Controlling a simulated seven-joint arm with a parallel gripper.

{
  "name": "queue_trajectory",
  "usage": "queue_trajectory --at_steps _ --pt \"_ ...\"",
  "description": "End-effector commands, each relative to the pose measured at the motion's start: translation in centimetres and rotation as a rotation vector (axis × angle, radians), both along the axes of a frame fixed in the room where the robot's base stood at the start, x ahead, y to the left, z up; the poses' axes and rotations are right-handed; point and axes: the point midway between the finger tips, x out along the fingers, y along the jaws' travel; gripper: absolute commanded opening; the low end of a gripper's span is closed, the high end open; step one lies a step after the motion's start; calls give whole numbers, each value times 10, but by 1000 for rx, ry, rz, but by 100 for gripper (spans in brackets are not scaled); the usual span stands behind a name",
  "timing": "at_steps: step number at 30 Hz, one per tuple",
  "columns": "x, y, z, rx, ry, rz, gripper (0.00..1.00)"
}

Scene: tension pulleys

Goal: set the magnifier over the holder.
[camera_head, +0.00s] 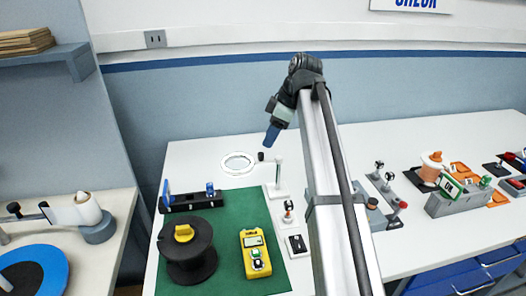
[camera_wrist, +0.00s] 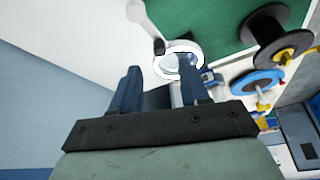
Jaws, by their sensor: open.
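The magnifier (camera_head: 238,163), a white ring with a clear lens, appears at the back of the table, just beyond the green mat. A small black piece (camera_head: 261,156) shows by its right side; I cannot tell if they are joined. A slim white upright stand (camera_head: 279,178), which looks like the holder, is to the right, beside the mat. My gripper (camera_head: 271,137) is above and behind them, pointing down, open and empty. In the wrist view the magnifier ring (camera_wrist: 165,50) shows beyond my blue fingers (camera_wrist: 160,80), its right part hidden by one finger.
The green mat (camera_head: 225,205) holds a black spool (camera_head: 187,255), a yellow meter (camera_head: 254,254) and a black rail with blue parts (camera_head: 190,201). Small switch pieces (camera_head: 289,212) stand right of the mat. Grey and orange fixtures (camera_head: 455,195) fill the right side. The table behind the magnifier is clear.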

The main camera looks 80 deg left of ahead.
Motion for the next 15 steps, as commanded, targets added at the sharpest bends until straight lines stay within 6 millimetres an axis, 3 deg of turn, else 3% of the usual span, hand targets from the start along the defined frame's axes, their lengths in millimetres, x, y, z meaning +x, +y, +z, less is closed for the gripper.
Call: queue_trajectory --at_steps 6,15 --pt "-13 5 -35 -1 0 0 45" --pt "-22 9 -59 0 0 -1 45"
